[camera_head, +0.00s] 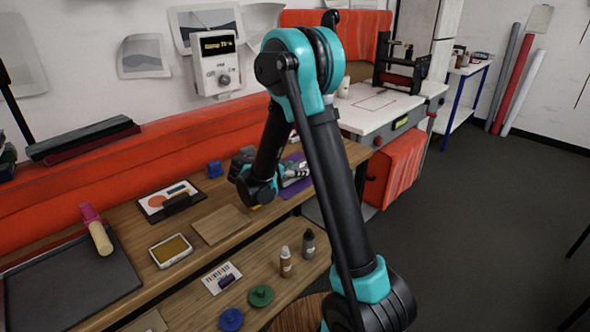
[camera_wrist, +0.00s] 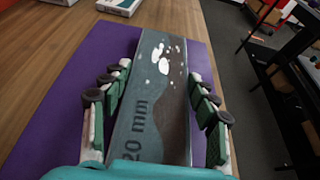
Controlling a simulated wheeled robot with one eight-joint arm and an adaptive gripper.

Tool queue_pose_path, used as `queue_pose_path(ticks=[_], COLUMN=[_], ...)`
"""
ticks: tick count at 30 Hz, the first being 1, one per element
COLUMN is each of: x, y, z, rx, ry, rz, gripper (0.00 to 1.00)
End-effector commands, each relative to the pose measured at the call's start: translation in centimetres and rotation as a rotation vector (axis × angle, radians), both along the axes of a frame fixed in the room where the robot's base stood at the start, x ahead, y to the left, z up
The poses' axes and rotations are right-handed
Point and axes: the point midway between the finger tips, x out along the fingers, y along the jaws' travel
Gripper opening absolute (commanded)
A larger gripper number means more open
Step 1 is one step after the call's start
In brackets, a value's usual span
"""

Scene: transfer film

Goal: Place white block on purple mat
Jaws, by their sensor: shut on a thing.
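In the wrist view my gripper (camera_wrist: 158,80) is shut with its fingers on both sides of a long block (camera_wrist: 152,108). The block looks grey-green rather than white, with white patches at its far end and "20 mm" marked on the near part. The purple mat (camera_wrist: 62,105) lies beneath it on the wooden table, showing on both sides. I cannot tell whether the block touches the mat. In the head view my gripper (camera_head: 294,173) is over the purple mat (camera_head: 293,189), partly hidden behind my arm. The block is hard to make out there.
A blue object (camera_head: 214,169), a clipboard (camera_head: 172,198), a wooden board (camera_head: 221,224) and a yellow ink pad (camera_head: 171,250) lie on the bench to the left. Bottles (camera_head: 286,262) stand on the lower shelf. A white box (camera_wrist: 119,6) sits beyond the mat.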

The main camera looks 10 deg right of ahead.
Motion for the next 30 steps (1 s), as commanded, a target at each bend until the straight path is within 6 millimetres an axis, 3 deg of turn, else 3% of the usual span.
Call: queue_pose_path(ticks=[1, 2, 7, 19, 30], x=[0.0, 0.0, 0.0, -0.1, -3.8], y=[0.0, 0.0, 0.0, 0.2, 5.4], z=[-0.2, -0.2, -0.2, 0.2, 2.8], rx=[0.000, 0.000, 0.000, 0.000, 0.000], ry=[0.000, 0.000, 0.000, 0.000, 0.000], rz=[0.000, 0.000, 0.000, 0.001, 0.004], gripper=[0.28, 0.61, 0.80, 0.80, 0.80])
